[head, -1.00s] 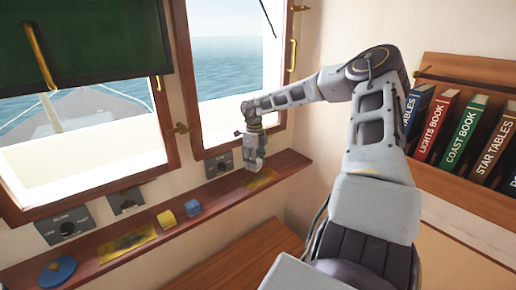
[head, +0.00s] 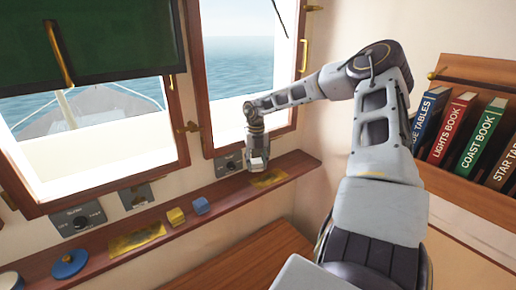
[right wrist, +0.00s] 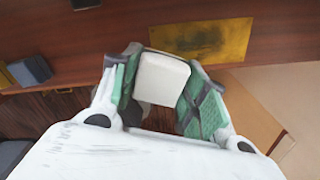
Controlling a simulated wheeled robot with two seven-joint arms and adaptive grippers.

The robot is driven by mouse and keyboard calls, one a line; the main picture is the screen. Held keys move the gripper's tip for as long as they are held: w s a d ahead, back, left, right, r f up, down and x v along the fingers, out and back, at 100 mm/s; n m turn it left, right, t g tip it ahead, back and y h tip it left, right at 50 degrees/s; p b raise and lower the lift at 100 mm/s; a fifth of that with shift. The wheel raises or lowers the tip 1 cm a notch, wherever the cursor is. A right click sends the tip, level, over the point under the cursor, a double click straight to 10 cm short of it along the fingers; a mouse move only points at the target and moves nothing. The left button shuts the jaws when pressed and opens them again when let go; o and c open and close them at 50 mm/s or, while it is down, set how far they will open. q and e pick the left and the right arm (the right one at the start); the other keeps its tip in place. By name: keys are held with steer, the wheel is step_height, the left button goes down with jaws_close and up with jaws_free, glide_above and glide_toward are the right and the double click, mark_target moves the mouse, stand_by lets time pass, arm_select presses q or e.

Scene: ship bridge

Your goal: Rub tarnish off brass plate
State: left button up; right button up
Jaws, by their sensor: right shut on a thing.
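My right gripper (head: 258,164) is shut on a white block-like pad (right wrist: 162,78), which shows between its green-lined fingers in the right wrist view. It hangs over the wooden ledge, beside the right brass plate (head: 269,179). That plate also shows in the right wrist view (right wrist: 235,36), with a dark tarnish patch in its middle. The pad appears apart from the plate; its exact height is hard to tell. A second brass plate (head: 137,239) with darker smudges lies further left on the ledge. My left gripper is not in view.
On the ledge (head: 228,196) stand a yellow block (head: 176,216), a blue block (head: 200,205) and a round blue lidded thing (head: 70,264). Control panels (head: 77,220) line the wall under the windows. A bookshelf with several books (head: 448,127) is at right.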

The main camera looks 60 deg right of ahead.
steer(key=shift+w+m, duration=0.15)
steer(key=shift+m, duration=1.15)
steer(key=shift+a+f, duration=0.1)
steer(key=shift+f, duration=0.05)
